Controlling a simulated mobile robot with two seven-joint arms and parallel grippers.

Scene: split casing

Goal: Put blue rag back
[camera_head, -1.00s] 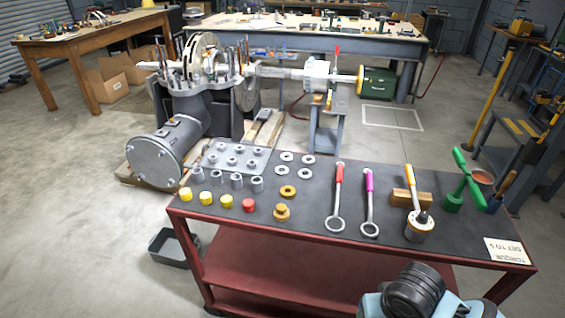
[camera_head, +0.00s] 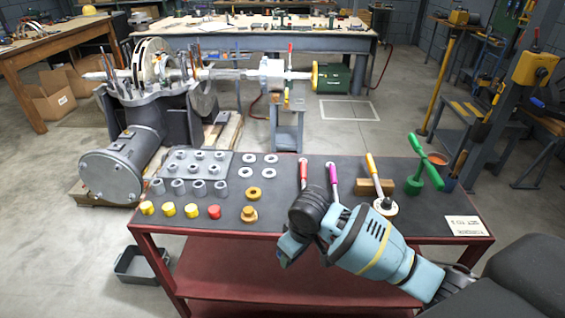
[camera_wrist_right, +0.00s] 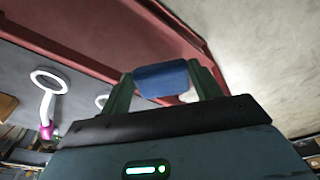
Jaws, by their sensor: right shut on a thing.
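My right gripper (camera_wrist_right: 165,85) is shut on the blue rag (camera_wrist_right: 160,78), a small blue piece between its two fingers in the right wrist view. In the head view my right arm comes in from the lower right, and the gripper (camera_head: 285,258) is at its left end, in front of the cart's near edge. The rag cannot be made out clearly there. My left gripper is not in view.
A red cart (camera_head: 190,236) with a dark top carries nuts, washers, wrenches and caps. A magenta-handled wrench (camera_head: 333,176) lies partly hidden behind my right arm. A grey bin (camera_head: 138,264) sits on the floor at the left. A machine (camera_head: 150,110) stands behind.

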